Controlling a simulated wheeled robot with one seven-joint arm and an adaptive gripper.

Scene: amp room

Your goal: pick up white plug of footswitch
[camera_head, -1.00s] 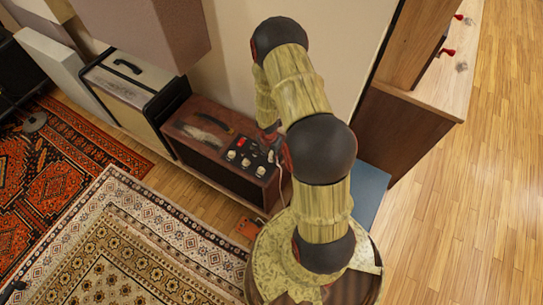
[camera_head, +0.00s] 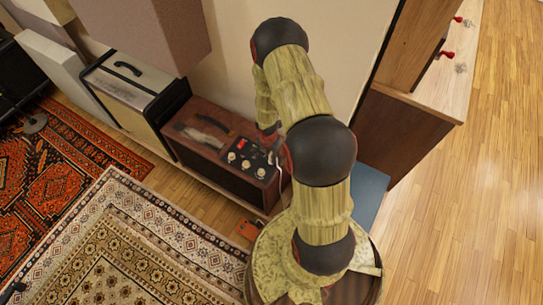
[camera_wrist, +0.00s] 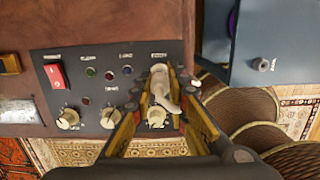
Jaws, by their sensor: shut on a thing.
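The white plug (camera_wrist: 160,82) is at the amp's dark control panel (camera_wrist: 96,84), beside the right-hand knobs in the wrist view. My gripper (camera_wrist: 161,98) is shut on the plug, with a finger on each side of it. I cannot tell whether the plug's tip is still in its jack. In the head view a thin white cable (camera_head: 279,178) hangs by the right end of the brown amp (camera_head: 216,152). My arm hides the plug and most of my gripper there.
Open floor (camera_head: 465,215) lies to the right.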

